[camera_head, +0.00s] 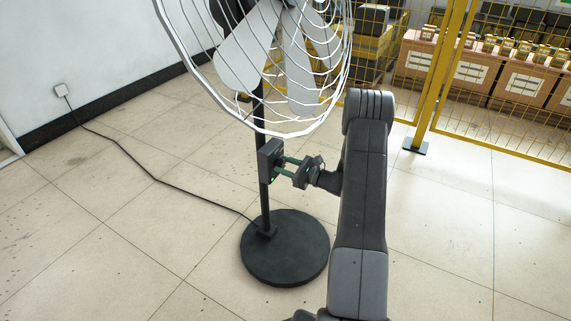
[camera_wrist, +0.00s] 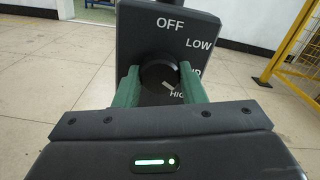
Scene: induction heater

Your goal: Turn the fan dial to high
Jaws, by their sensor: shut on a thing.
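The fan (camera_head: 270,75) stands on a black pole with a round black base (camera_head: 285,247). Its control box (camera_head: 270,160) is mounted on the pole below the cage. In the wrist view the control box (camera_wrist: 165,38) shows the labels OFF, LOW, a partly hidden one, and HIGH, the last partly covered. The round black dial (camera_wrist: 158,76) sits between the green fingers of my gripper (camera_wrist: 160,88), which is shut on it. The dial's light pointer mark (camera_wrist: 169,86) points down and right, toward the HIGH label. In the head view my gripper (camera_head: 284,165) reaches the box from the right.
A black cable (camera_head: 150,178) runs over the tiled floor from the fan base to a wall socket (camera_head: 61,90). A yellow mesh fence (camera_head: 500,103) with boxes behind it stands at the back right. The floor around the base is clear.

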